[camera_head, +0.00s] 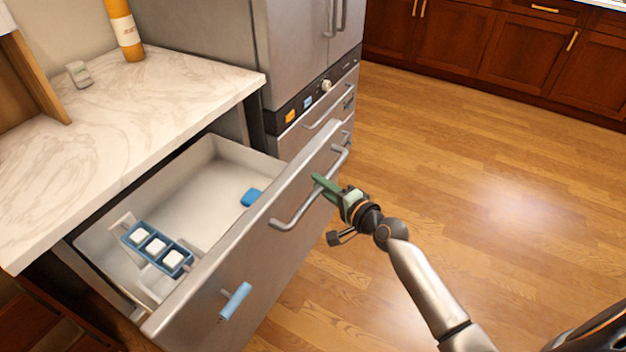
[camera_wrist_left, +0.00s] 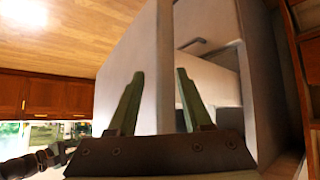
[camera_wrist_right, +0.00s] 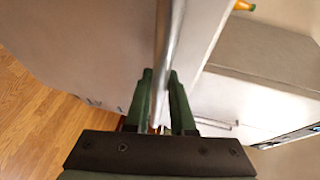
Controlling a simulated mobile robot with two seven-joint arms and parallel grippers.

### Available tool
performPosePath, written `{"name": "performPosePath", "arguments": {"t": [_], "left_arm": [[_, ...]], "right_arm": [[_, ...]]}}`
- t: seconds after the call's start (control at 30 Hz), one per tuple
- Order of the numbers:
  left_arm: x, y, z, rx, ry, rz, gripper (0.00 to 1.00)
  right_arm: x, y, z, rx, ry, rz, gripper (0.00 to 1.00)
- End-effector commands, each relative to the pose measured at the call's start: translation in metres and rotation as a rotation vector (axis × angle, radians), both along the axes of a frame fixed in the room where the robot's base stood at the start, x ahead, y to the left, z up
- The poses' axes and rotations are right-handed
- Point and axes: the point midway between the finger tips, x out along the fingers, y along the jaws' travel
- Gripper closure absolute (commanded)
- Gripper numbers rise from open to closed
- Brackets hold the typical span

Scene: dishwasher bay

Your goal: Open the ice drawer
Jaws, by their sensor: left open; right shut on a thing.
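The ice drawer (camera_head: 225,285) is pulled out from under the counter, with its pale inside showing. A blue tray with white cubes (camera_head: 157,247) sits in its near end, and a small blue object (camera_head: 252,197) lies farther back. My right gripper (camera_head: 319,184) is shut on the drawer's long metal handle (camera_head: 283,226). In the right wrist view, the handle (camera_wrist_right: 166,40) runs between the right fingers (camera_wrist_right: 160,80). My left gripper (camera_wrist_left: 159,75) is open and empty in the left wrist view, in front of grey panels. It is not in the head view.
A marble counter (camera_head: 190,85) stands beside the drawer, with an orange bottle (camera_head: 126,32) on it. A steel appliance (camera_head: 295,50) stands beyond. A light blue bar (camera_head: 235,301) is on the drawer front. The wooden floor (camera_head: 470,130) at right is clear.

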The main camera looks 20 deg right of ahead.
Motion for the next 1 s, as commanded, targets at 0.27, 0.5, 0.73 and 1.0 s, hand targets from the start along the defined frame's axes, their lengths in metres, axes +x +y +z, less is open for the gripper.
{"name": "performPosePath", "arguments": {"t": [0.27,0.5,0.73,1.0], "left_arm": [[-0.0002,0.0006,0.0002,0.0,0.0,0.001,0.5],[0.0,0.0007,0.0004,0.001,0.0,0.002,0.5],[0.0003,0.0008,0.0007,0.0,-0.001,0.002,0.5],[0.001,0.0007,0.0012,0.0,-0.002,0.002,0.5]], "right_arm": [[-0.0038,-0.0032,-0.0001,-0.001,0.0,0.0,1.0],[-0.0036,-0.003,0.0,0.0,0.0,0.0,1.0],[-0.0034,-0.0027,0.0002,0.0,-0.001,0.0,0.52],[-0.0036,-0.0027,0.0003,0.0,-0.001,0.0,0.48]]}}
